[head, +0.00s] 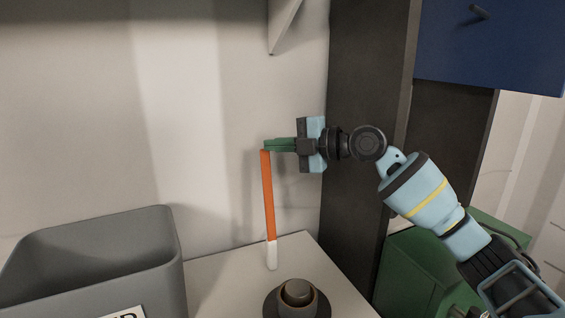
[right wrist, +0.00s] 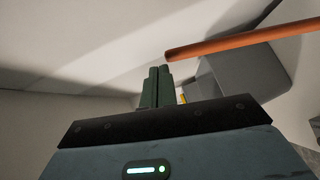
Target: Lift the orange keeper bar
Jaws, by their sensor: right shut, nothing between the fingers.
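The orange keeper bar (head: 268,195) stands close to upright in the head view, with a white lower end near the bench's back edge. My right gripper (head: 267,145) points left, its green fingers at the bar's top end. In the right wrist view the fingers (right wrist: 158,72) are closed together with nothing between them. There the bar (right wrist: 240,42) runs in from the right, and its end lies just past and right of the fingertips. I cannot tell whether they touch. My left gripper is not in view.
A grey bin (head: 165,260) with a label stands at the lower left. A dark round knob-like part (head: 296,296) sits on the pale bench top (head: 225,280). A dark upright panel (head: 355,215) stands behind my right arm, with a green box (head: 415,265) beyond.

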